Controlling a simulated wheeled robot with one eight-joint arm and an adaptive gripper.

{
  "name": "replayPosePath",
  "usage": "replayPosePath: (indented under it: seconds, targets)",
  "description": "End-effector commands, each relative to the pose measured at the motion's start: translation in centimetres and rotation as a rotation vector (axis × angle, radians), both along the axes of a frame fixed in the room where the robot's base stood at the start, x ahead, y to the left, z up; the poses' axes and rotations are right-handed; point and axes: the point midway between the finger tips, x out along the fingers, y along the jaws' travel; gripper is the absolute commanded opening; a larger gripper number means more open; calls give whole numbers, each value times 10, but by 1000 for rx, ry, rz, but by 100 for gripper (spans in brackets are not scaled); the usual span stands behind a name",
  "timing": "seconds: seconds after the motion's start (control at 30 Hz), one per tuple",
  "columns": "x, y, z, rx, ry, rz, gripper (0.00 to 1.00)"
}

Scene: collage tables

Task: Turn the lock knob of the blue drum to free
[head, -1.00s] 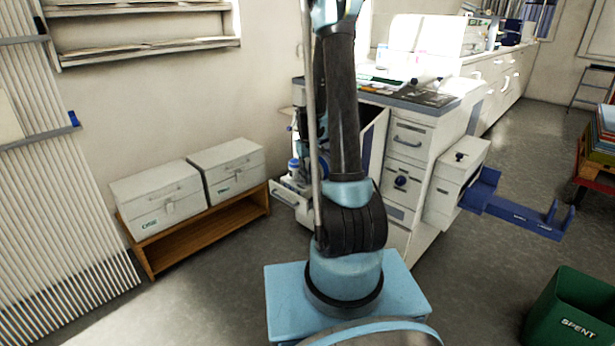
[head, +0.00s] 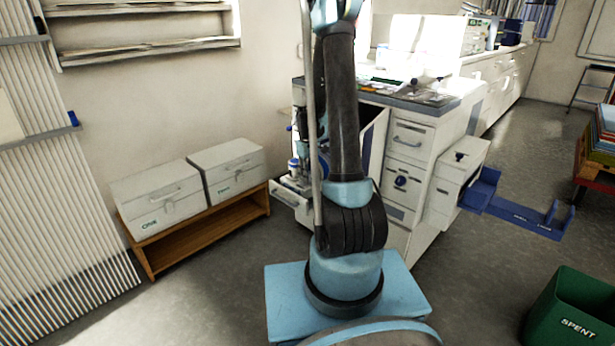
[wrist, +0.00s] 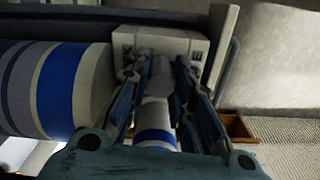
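In the wrist view, the two dark fingers of my gripper (wrist: 163,75) are apart, one on each side of a narrow pale cylinder with a blue band (wrist: 155,138). Whether they touch it is unclear. A large cylinder with white, grey and blue stripes (wrist: 58,90) lies close on the left. I cannot tell whether either is the blue drum. In the head view, my arm blocks much of the area around my gripper, above the open drawer (head: 288,197) of the white cabinet. A dark round knob (head: 401,182) shows on the cabinet front. No surely blue drum or its knob position is readable.
Two white cases stand on a wooden bench (head: 165,262) at left. A white box (head: 446,190) with a top knob and a blue bracket (head: 525,218) project from the cabinet's right side. A green bin (head: 565,310) stands front right. The floor between is clear.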

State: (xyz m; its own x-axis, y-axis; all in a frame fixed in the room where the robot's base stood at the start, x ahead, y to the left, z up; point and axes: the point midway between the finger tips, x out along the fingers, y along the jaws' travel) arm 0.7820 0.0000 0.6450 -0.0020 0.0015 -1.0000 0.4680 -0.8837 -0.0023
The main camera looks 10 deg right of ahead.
Motion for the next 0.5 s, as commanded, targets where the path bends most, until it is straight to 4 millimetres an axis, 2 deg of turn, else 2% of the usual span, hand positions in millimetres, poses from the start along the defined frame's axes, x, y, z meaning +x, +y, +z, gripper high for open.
replayPosePath:
  seconds: [0.03, 0.1, 0.5]
  targets:
    - [0, 0, 0, 0, 0, 0, 33]
    - [0, 0, 0, 0, 0, 0, 43]
    - [0, 0, 3, 0, 0, -1, 43]
